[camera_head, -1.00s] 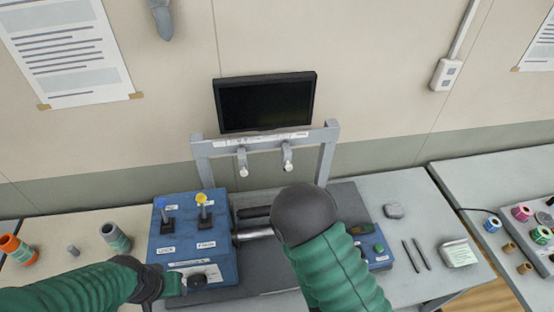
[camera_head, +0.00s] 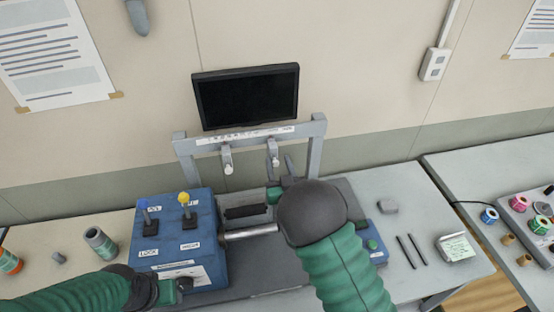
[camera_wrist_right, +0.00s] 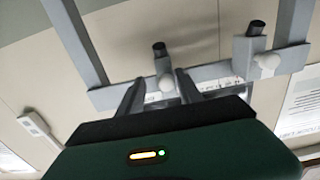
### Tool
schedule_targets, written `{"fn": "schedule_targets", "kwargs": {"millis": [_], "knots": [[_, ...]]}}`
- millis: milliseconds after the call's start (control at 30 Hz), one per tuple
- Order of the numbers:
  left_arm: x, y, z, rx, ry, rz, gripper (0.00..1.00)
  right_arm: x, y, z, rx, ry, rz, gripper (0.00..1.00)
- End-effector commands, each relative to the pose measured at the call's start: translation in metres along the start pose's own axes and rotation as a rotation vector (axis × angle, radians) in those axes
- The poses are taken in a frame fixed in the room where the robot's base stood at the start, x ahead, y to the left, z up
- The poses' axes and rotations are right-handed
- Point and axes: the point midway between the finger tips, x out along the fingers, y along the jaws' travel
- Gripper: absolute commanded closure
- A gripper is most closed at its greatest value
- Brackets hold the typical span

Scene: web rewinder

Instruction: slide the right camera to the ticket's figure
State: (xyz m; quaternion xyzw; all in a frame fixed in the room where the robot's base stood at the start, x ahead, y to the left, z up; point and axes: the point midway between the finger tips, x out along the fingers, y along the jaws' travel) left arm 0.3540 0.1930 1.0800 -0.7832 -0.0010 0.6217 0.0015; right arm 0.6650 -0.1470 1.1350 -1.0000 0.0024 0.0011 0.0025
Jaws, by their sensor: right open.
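The right camera (camera_head: 273,153) hangs from the grey crossbeam (camera_head: 245,138), right of the left camera (camera_head: 228,158). A white printed strip runs along the beam. My right gripper (camera_head: 287,163) is open and empty just below and in front of the right camera. In the wrist view, the right camera (camera_wrist_right: 162,66) shows beyond and between the two open fingers (camera_wrist_right: 159,80); I cannot tell whether they touch it. My left gripper (camera_head: 178,290) is at the front of the blue control box, its jaws unclear. A pale note with writing (camera_head: 457,247), perhaps the ticket, lies at the right; its text is unreadable.
The blue control box (camera_head: 205,235) with a blue and a yellow lever stands left of the metal roller (camera_head: 248,233). A dark monitor (camera_head: 246,96) is behind the beam.

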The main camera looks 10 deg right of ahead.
Motion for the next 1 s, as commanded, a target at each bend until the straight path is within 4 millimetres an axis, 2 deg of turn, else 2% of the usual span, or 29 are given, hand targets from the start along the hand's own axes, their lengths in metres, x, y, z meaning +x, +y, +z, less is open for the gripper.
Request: {"fn": "schedule_targets", "kwargs": {"millis": [100,333,667,1000], "knots": [[-0.0024,0.0001,-0.0005,0.0,0.0,0.0,0.58,0.0078,-0.0033,-0.0006,-0.002,0.0,0.0,0.58],[-0.0018,-0.0001,-0.0003,0.0,0.0,0.0,0.58,0.0089,-0.0055,-0.0002,-0.003,0.0,-0.001,0.58],[-0.0018,-0.0001,-0.0003,0.0,0.0,0.0,0.58,0.0087,-0.0021,0.0005,0.0,-0.001,-0.002,1.0],[-0.0018,0.0,-0.0004,0.0,0.0,0.0,0.58,0.0085,-0.0031,0.0009,-0.001,-0.002,0.0,1.0]]}}
